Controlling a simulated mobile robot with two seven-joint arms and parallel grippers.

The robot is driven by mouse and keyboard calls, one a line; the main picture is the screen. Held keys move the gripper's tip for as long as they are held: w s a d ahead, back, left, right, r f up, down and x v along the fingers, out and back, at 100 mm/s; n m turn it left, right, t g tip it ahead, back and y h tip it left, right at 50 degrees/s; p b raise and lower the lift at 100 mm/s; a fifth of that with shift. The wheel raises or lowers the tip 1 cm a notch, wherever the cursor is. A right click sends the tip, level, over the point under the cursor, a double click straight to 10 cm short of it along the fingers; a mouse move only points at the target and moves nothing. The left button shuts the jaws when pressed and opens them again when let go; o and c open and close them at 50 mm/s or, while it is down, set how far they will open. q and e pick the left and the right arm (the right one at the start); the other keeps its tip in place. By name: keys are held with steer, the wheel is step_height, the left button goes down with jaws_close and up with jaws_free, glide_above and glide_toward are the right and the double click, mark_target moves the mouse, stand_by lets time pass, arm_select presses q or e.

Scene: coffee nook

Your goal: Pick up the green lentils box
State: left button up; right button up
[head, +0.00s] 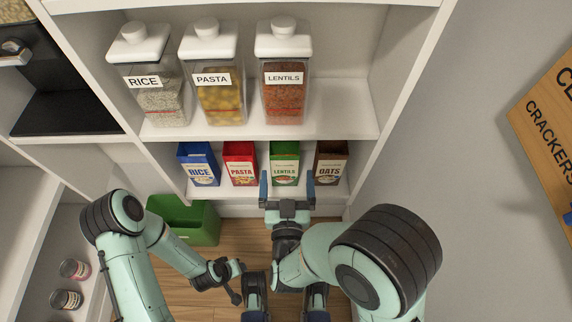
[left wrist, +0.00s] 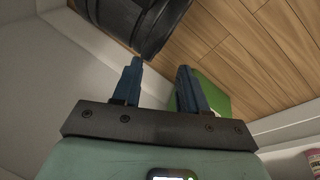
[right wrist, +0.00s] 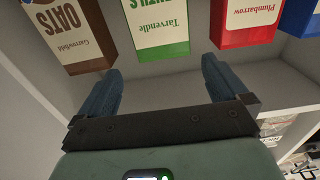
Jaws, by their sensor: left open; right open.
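The green lentils box (head: 285,163) stands upright on the lower shelf, between the red pasta box and the brown oats box. My right gripper (head: 287,180) is open and empty in front of it, with its fingers spread to either side of the box in the head view. In the right wrist view, the lentils box (right wrist: 158,25) shows upside down beyond the open fingertips (right wrist: 161,68), with nothing between the fingers. My left gripper (left wrist: 160,68) is open and empty in the left wrist view, low over the floor and away from the boxes.
The red pasta box (head: 240,165) and brown oats box (head: 330,163) flank the lentils box closely. A blue rice box (head: 199,165) stands farther left. Lidded jars, including a lentils jar (head: 285,95), stand on the shelf above. A green bin (head: 205,222) sits on the floor.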

mark_target(284, 143)
steer(key=w, duration=0.5)
steer(key=shift+w, duration=0.25)
steer(key=w, duration=0.3)
steer(key=w+b, duration=0.1)
steer(key=w, duration=0.1)
steer(key=shift+a+f, duration=0.1)
steer(key=shift+a, duration=0.15)
steer(key=shift+w, duration=0.3)
arm_select(q)
steer(key=shift+w+a+f+t+y, duration=0.15)
steer(key=shift+w+a+f, duration=0.2)
steer(key=shift+w+f, duration=0.2)
steer(key=shift+w+a+f+t+y, duration=0.15)
steer(key=shift+w+a+f, duration=0.15)
steer(key=shift+w+f, duration=0.25)
arm_select(e)
steer(key=shift+c, duration=0.3)
steer(key=c, duration=1.4)
arm_select(q)
steer(key=shift+s+r, duration=0.1)
arm_select(e)
steer(key=shift+c, duration=0.2)
